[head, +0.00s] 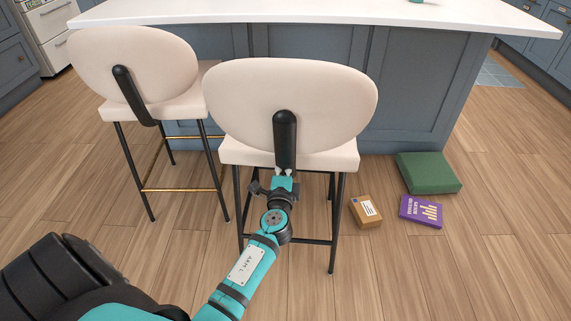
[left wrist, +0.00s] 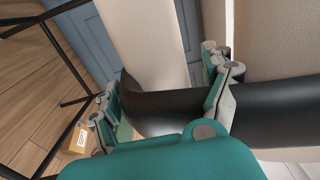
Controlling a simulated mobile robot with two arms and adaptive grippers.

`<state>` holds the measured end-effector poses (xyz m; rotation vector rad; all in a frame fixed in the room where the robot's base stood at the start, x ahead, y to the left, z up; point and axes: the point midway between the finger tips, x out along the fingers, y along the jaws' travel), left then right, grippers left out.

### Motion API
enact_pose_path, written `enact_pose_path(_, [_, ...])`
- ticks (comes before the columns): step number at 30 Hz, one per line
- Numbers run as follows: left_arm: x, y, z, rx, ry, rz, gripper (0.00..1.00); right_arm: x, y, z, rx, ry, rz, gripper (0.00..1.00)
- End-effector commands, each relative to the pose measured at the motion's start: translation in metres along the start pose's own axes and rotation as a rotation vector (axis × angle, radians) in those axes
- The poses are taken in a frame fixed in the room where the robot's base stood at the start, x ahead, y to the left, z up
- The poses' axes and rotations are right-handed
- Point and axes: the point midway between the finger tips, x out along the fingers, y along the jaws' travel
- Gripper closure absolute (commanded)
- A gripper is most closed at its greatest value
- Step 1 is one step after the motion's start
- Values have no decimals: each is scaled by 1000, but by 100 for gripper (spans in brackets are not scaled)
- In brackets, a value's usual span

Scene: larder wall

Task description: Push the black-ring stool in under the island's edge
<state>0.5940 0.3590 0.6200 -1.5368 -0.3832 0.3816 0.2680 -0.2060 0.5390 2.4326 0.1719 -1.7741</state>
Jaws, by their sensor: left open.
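The black-ring stool (head: 292,100) stands upright in front of the island (head: 415,85), with a cream oval back, cream seat, black legs and a black foot ring. A black bracket (head: 285,138) joins its back to its seat. My left gripper (head: 281,174) is open at the lower end of this bracket, behind the seat's rear edge. In the left wrist view the open fingers lie on either side of the curved black bracket (left wrist: 165,110); I cannot tell whether they touch it. The stool's front legs are partly hidden, and its seat front is hidden by the back.
A second cream stool (head: 135,65) with a gold foot ring stands close at the left. On the floor at the right lie a cardboard box (head: 364,212), a purple box (head: 421,211) and a green cushion-like block (head: 428,173). The floor in front is clear.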

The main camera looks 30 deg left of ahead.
Motion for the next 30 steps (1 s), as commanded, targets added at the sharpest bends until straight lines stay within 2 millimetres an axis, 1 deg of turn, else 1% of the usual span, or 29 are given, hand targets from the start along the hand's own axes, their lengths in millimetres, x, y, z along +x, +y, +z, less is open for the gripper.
enact_pose_path(1, [5,0,0,-1,0,-1,15,1,0,0,0,0,0,15])
enact_pose_path(3, [8,-1,0,-1,0,-1,15,1,0,0,0,0,0,15])
enact_pose_path(11, [9,0,0,0,0,1,15,1,0,0,0,0,0,15])
enact_pose_path(12, [9,0,0,0,0,1,17,1,0,0,0,0,0,15])
enact_pose_path(30, [8,1,0,0,1,2,95,1,0,0,0,1,0,15])
